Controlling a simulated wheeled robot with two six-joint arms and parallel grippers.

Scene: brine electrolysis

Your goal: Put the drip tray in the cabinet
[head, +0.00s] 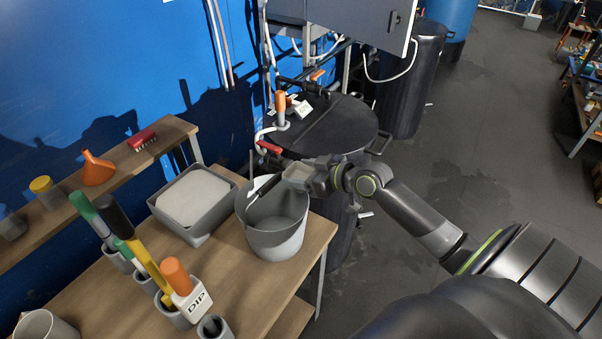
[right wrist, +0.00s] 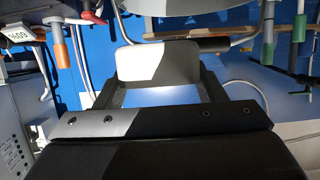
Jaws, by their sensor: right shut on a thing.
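A grey rectangular tray (head: 207,229) with a pale flat surface inside stands on the wooden bench, left of a grey bucket. I cannot tell whether it is the drip tray. A grey cabinet-like box (head: 365,18) shows at the top of the head view; its inside is hidden. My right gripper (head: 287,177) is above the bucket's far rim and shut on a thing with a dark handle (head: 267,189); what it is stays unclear. My left gripper is not in view.
The grey bucket (head: 277,238) stands on the bench near its right edge. Several coloured-handled tools stand in holders in front. A shelf with an orange funnel (head: 97,168) is at left. A dark round-topped drum (head: 335,130) stands behind the gripper. The floor at right is open.

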